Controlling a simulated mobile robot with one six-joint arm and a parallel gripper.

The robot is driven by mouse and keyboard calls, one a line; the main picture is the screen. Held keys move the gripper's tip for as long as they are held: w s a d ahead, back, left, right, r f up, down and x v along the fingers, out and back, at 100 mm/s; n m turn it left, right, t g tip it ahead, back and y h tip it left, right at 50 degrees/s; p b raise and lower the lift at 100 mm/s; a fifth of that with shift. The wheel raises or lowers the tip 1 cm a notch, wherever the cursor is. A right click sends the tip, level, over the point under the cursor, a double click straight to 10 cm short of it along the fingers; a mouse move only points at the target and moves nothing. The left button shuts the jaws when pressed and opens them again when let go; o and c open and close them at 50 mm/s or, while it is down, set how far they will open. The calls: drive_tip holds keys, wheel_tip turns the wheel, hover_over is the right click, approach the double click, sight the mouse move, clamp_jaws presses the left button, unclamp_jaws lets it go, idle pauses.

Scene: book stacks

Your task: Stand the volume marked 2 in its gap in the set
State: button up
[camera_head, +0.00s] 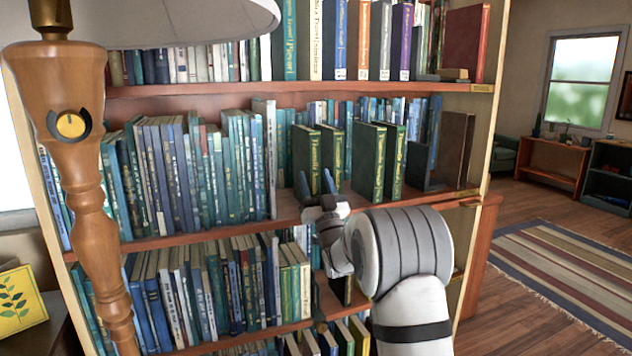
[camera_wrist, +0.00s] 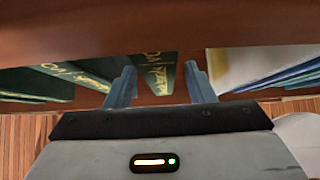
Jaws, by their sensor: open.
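Several dark green volumes with gold lettering stand on the middle shelf. They form a left pair, the leftmost volume (camera_head: 305,150) and its neighbour (camera_head: 331,148), and a right pair (camera_head: 368,160), with a gap between the pairs. The numerals are too small to read, so I cannot tell which is volume 2. My gripper (camera_head: 315,182) is open at the low front of the leftmost volume. In the wrist view its blue fingers (camera_wrist: 160,78) stand either side of one green spine (camera_wrist: 156,74), with slight clearance. I cannot tell whether they touch it.
A tall pale book (camera_head: 265,115) ends the crowded row at left, with bare shelf between it and the green set. A dark bookend (camera_head: 428,165) and brown book (camera_head: 455,150) stand at right. A wooden lamp (camera_head: 85,180) rises at front left.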

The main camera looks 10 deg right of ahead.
drive_tip(key=b+v, duration=0.2)
drive_tip(key=v, duration=1)
drive_tip(key=s+f+m+g+h, duration=0.2)
drive_tip(key=s+f+g+h, duration=0.4)
drive_tip(key=s+f+g, duration=0.85)
drive_tip(key=s+g, duration=0.4)
drive_tip(key=s, duration=0.5)
drive_tip(key=s+a+f+g, duration=0.1)
drive_tip(key=s+g, duration=0.5)
drive_tip(key=s, duration=0.6)
drive_tip(key=shift+s+a+f+y, duration=0.3)
drive_tip(key=shift+f+y, duration=0.1)
drive_tip(key=shift+f, duration=0.15)
